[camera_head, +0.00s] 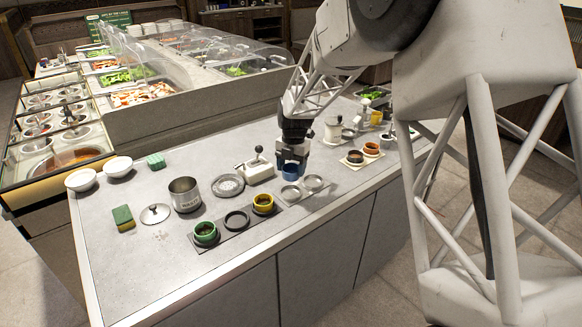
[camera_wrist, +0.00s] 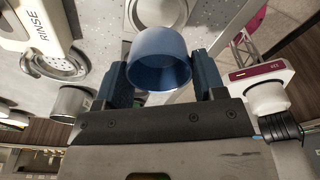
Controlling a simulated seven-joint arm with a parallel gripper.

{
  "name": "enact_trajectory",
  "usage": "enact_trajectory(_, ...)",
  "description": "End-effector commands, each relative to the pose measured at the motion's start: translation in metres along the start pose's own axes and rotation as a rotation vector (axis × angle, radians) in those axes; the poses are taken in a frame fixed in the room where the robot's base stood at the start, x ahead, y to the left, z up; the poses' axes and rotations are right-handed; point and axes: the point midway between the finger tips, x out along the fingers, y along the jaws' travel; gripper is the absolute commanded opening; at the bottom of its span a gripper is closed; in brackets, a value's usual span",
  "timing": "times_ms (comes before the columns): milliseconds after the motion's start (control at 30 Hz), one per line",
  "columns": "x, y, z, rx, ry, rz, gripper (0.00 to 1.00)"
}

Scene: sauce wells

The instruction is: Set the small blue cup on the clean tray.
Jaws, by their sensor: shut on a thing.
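My gripper (camera_head: 291,160) is shut on the small blue cup (camera_head: 291,173). In the wrist view the cup (camera_wrist: 160,62) sits between the two dark blue fingers of my gripper (camera_wrist: 162,78). A light grey tray with round wells (camera_head: 302,198), seemingly the clean tray, lies right below and beside the cup. Two of its wells show empty; the cup and gripper may hide part of it. I cannot tell whether the cup touches the tray.
A dark tray (camera_head: 222,243) holds a green cup (camera_head: 205,232), a yellow cup (camera_head: 263,203) and an empty ring between them. A white lever device (camera_head: 255,172) stands close left of my gripper. A metal pot (camera_head: 185,195) is farther left. Another tray with cups (camera_head: 363,157) lies right.

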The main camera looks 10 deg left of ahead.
Motion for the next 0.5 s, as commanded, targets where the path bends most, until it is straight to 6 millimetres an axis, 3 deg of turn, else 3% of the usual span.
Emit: enact_trajectory(500,0.029,0.000,0.004,0.000,0.001,0.000,0.35)
